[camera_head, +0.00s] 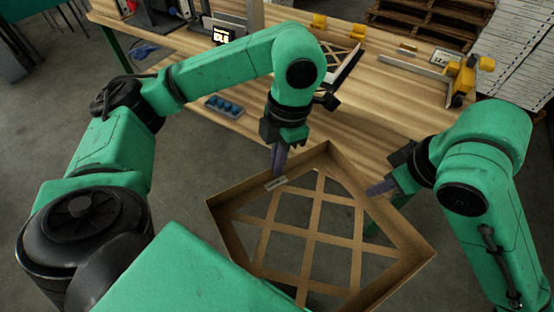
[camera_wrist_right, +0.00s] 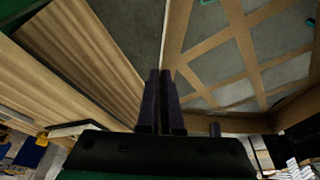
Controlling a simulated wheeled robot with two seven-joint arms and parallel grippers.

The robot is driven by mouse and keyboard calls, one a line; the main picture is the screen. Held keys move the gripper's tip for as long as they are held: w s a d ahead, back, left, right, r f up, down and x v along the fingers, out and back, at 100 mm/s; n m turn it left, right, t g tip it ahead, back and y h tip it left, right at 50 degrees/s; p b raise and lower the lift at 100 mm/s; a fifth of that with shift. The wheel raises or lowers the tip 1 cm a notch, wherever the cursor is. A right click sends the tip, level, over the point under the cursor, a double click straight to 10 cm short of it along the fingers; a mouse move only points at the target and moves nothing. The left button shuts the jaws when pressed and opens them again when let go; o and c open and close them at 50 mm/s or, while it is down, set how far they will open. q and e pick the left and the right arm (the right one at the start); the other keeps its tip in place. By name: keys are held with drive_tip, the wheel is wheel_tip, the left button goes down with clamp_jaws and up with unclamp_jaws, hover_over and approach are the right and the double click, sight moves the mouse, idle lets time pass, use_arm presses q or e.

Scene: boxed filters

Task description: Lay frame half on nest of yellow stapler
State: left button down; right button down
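The frame half (camera_head: 313,217), a brown cardboard tray with a lattice floor, hangs in front of the table, slightly tilted. My left gripper (camera_head: 279,162) is at its far left wall near a small white label (camera_head: 275,183) and appears shut on that wall. My right gripper (camera_head: 380,188) is at its right wall; in the right wrist view its fingers (camera_wrist_right: 160,100) are close together with the frame half's wall (camera_wrist_right: 176,45) running between them. The yellow stapler (camera_head: 464,82) stands at the table's right end, beside a metal rail (camera_head: 415,66) that may belong to its nest.
The wooden table (camera_head: 375,115) has bare room in its front middle. Another lattice piece (camera_head: 333,60) lies further back near yellow fittings (camera_head: 319,21). Pallets (camera_head: 430,25) and white stacks (camera_head: 520,50) stand beyond.

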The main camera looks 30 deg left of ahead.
drive_tip(key=shift+w+d, duration=0.1)
drive_tip(key=c, duration=1)
unclamp_jaws()
